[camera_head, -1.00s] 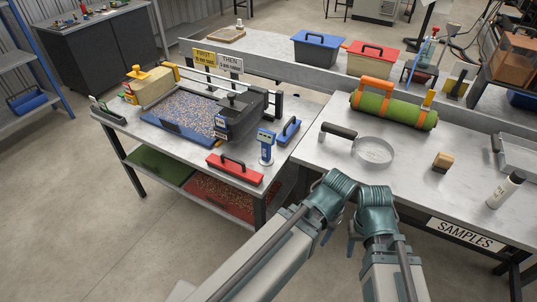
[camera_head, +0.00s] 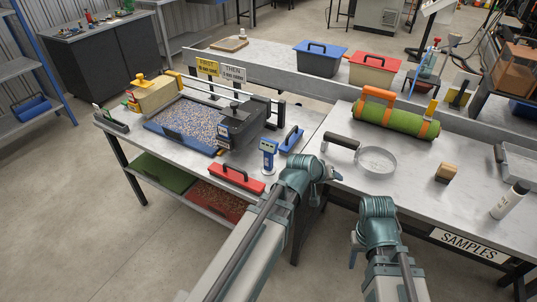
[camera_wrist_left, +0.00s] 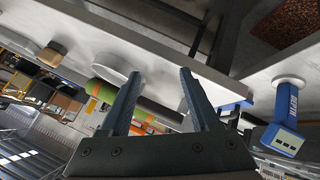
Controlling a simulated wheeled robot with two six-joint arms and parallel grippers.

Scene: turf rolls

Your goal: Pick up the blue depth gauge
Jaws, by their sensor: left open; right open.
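The blue depth gauge (camera_head: 268,153) stands upright on the left table's front right part, its round white base below a blue head. In the left wrist view the gauge (camera_wrist_left: 287,122) is at the right, upside down, with lettering on its stem. My left gripper (camera_head: 334,173) is right of the gauge in the head view, apart from it. Its fingers show spread and empty in the left wrist view (camera_wrist_left: 158,76). My right gripper (camera_head: 356,250) is lower right, in front of the samples table, mostly hidden by its wrist; nothing shows held.
A red-handled tool (camera_head: 237,179) and a blue-handled tool (camera_head: 291,138) flank the gauge. A gravel tray (camera_head: 180,140) lies behind left. A ring with a black handle (camera_head: 377,160) and a green turf roll (camera_head: 394,116) are on the right table.

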